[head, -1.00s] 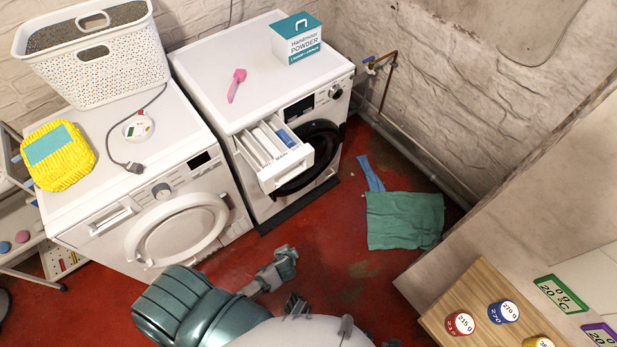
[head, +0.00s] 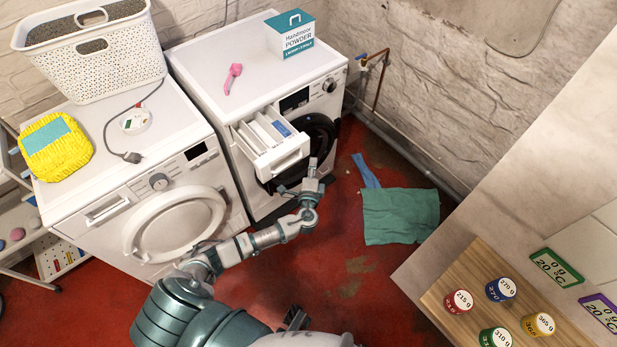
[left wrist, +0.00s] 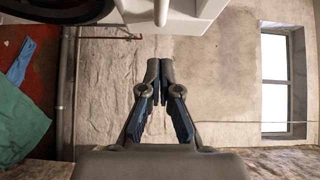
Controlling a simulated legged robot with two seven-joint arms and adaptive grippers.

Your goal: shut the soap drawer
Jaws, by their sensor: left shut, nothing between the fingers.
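The soap drawer (head: 283,160) is pulled out of the right-hand washing machine (head: 236,140), with its white compartments and a blue insert showing. My left gripper (head: 312,166) is shut and empty, pointing up just below and in front of the right end of the drawer's front. I cannot tell whether it touches the drawer. In the left wrist view, my left gripper's fingers (left wrist: 160,70) are together, and a white surface, seemingly the drawer, lies just beyond the tips at the top edge. My right gripper is not clearly seen.
The machine's dark round door (head: 322,135) is below the drawer. A second white machine (head: 150,190) stands left. Green cloth (head: 400,216) lies on the red floor. A wooden counter (head: 450,285) is at right.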

